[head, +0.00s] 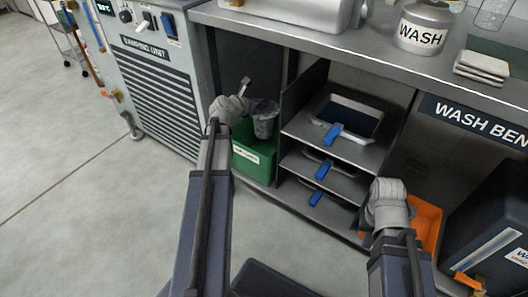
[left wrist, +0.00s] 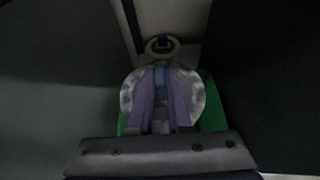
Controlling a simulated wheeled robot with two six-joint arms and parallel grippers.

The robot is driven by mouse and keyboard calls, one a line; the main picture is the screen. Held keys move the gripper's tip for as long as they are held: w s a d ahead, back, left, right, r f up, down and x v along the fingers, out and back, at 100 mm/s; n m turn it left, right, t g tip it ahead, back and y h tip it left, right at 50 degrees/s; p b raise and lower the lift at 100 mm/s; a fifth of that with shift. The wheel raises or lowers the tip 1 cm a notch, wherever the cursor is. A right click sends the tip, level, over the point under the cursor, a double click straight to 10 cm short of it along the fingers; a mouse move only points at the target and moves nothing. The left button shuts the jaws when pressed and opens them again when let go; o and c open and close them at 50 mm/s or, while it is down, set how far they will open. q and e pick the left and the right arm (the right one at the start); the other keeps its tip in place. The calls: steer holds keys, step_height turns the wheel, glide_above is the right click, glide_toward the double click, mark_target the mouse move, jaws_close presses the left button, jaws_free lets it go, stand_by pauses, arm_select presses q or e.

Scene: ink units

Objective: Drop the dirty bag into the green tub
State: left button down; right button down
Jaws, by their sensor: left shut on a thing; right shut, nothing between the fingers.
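The dirty bag (head: 264,122) is a grey, cloudy, see-through bag. My left gripper (head: 250,101) is shut on it and holds it over the green tub (head: 257,173), at the tub's mouth. In the left wrist view the bag (left wrist: 198,101) spreads out around the fingers, with the green tub (left wrist: 213,112) behind it. The tub stands low under the bench, with a white label on its front. I cannot tell whether the bag touches the tub's rim. My right gripper (head: 388,195) is shut and empty, in front of the orange bin; its fingertips are mostly hidden.
A shelf unit (head: 303,175) with blue-handled trays stands right of the tub. An orange bin (head: 430,222) and a dark box (head: 495,225) are further right. The wash bench top (head: 365,40) overhangs the tub. A grey machine (head: 155,75) stands left.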

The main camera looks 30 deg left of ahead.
arm_select(q)
steer(key=shift+f, duration=0.1)
steer(key=c, duration=0.8)
jaws_free()
steer(key=shift+o, duration=0.2)
steer(key=shift+s, duration=0.1)
steer(key=p+v, duration=0.3)
steer(key=v, duration=0.4)
steer(key=shift+s, duration=0.25)
